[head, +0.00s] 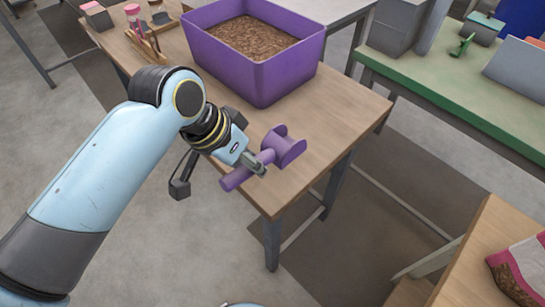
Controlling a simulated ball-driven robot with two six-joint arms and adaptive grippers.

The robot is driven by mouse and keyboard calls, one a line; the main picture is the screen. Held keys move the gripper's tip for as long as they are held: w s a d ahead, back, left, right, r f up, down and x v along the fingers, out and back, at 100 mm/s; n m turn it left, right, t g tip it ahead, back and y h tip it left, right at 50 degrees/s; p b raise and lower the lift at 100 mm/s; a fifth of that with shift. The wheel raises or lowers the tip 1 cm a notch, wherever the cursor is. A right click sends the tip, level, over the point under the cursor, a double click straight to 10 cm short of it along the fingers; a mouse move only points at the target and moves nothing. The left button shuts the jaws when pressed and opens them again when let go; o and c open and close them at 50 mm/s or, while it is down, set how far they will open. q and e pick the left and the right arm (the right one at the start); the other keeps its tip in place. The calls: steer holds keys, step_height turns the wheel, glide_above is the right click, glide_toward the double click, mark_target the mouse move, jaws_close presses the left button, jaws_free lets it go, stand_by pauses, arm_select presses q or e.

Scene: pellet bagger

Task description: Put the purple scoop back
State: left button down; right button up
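The purple scoop (287,147) is at the front edge of the wooden table, below the purple bin. Its handle points to the lower left, past the table edge. My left gripper (257,167) is at the handle, with grey fingers across it, and looks shut on it. The far finger is mostly hidden. I cannot tell whether the scoop touches the table or is held just above it. My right gripper is not in view.
A purple bin (262,77) of brown pellets (245,37) stands on the table (345,110). A small wooden rack (146,46) and a pink-topped item (133,14) are at the back left. A green-topped bench (440,88) is at right. A pink-and-white bag (522,270) lies lower right.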

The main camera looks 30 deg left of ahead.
arm_select(q)
steer(key=w+f, duration=0.2)
steer(key=w, duration=0.1)
steer(key=w+f, duration=0.1)
steer(key=w, duration=0.1)
steer(key=shift+d, duration=0.15)
steer(key=shift+w+f, duration=0.1)
steer(key=shift+w, duration=0.15)
step_height(320, 180, down, 4)
steer(key=shift+f, duration=0.1)
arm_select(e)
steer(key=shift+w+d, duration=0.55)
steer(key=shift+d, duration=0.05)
arm_select(q)
steer(key=c, duration=1.1)
jaws_free()
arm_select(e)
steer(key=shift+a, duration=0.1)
